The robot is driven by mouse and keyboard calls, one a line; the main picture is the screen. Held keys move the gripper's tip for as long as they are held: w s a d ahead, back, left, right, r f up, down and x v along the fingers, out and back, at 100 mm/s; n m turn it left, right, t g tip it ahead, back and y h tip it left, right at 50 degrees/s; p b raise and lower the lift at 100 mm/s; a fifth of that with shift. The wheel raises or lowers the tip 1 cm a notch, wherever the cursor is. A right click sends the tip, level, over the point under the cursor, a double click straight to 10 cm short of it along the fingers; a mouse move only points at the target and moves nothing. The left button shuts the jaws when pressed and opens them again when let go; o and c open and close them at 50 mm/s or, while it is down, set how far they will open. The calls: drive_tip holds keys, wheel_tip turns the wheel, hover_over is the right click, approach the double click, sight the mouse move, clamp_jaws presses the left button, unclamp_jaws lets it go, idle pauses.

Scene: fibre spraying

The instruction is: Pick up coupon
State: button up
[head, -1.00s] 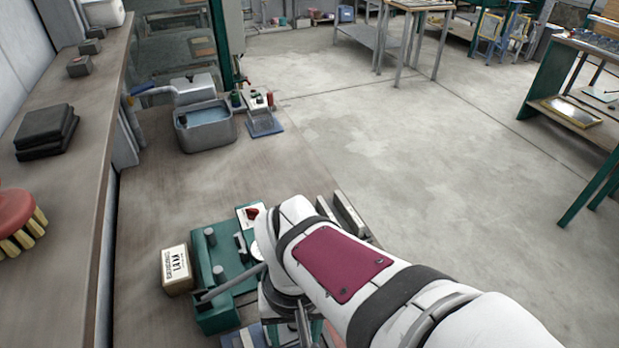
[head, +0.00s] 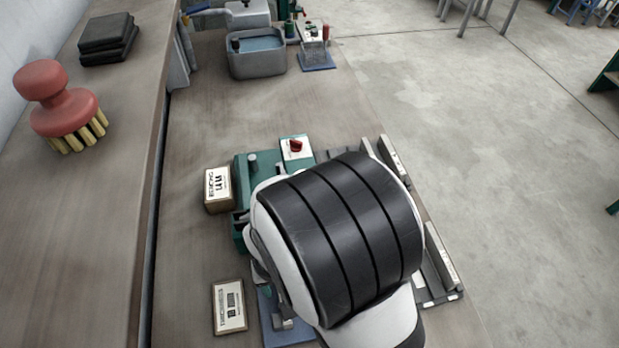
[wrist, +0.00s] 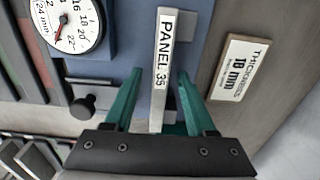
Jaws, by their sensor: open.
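In the wrist view, a narrow pale piece (wrist: 160,65) labelled "PANEL 35" stands on a blue base; it looks like the coupon. My gripper (wrist: 160,74) is open, with one green finger on each side of this piece. Gaps show between the fingers and the piece, and its near end reaches down to the gripper body. In the head view my white and black arm covers most of the gripper and the piece.
A dial gauge (wrist: 68,20) and a black knob (wrist: 90,106) are left of the fingers. In the head view, a green fixture (head: 240,180), a box (head: 217,189) and a water basin (head: 257,58) stand on the bench.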

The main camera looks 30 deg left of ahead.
clamp_jaws()
idle(1.4)
